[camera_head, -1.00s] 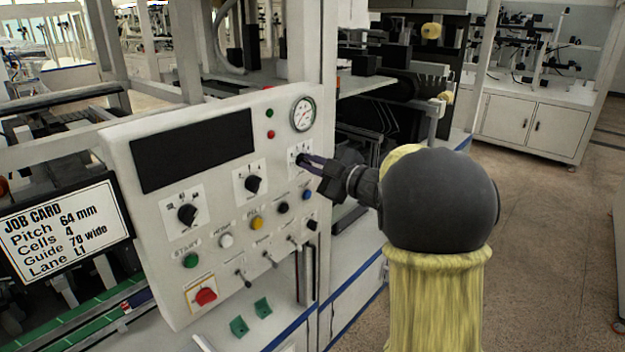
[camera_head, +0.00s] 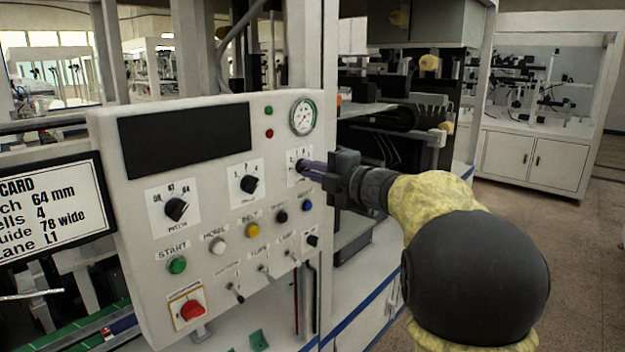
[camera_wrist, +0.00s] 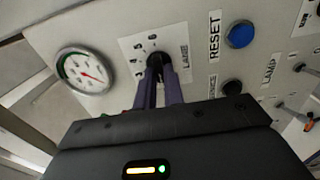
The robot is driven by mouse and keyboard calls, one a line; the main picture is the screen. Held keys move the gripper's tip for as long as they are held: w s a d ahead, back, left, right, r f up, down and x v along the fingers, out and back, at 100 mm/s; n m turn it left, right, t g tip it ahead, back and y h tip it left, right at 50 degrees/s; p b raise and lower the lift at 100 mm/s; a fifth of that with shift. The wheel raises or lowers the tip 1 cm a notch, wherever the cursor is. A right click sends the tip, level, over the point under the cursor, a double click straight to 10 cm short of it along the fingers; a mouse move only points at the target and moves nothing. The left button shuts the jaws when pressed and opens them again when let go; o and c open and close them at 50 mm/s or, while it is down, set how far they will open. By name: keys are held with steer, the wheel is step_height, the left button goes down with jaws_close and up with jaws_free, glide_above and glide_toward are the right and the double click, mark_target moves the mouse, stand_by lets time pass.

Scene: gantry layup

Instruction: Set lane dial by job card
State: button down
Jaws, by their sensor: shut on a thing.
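The lane dial (camera_wrist: 154,59) is a black knob on a white label marked LANE in the wrist view. Its label (camera_head: 293,160) shows at the upper right of the panel in the head view, with the knob hidden by my fingers. My gripper (camera_head: 305,167) is shut on the lane dial, its purple fingers on both sides of the knob, as the wrist view (camera_wrist: 159,74) shows. Which mark the knob points to is hidden. The job card (camera_head: 45,212) at the left reads 64 mm, 4, 78 wide and L1; its left edge is cut off.
The panel (camera_head: 225,285) also carries a pitch dial (camera_head: 176,209), a second dial (camera_head: 250,184), a pressure gauge (camera_head: 303,117), coloured buttons, small toggles and a red switch (camera_head: 191,310). The blue reset button (camera_wrist: 240,35) is close to my fingers. Open floor lies at the right.

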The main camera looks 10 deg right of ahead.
steer(key=shift+f, duration=0.15)
steer(key=c, duration=1.5)
jaws_free()
steer(key=b+v, duration=0.1)
steer(key=v, duration=1.6)
steer(key=shift+s, duration=0.2)
steer(key=shift+d, duration=0.1)
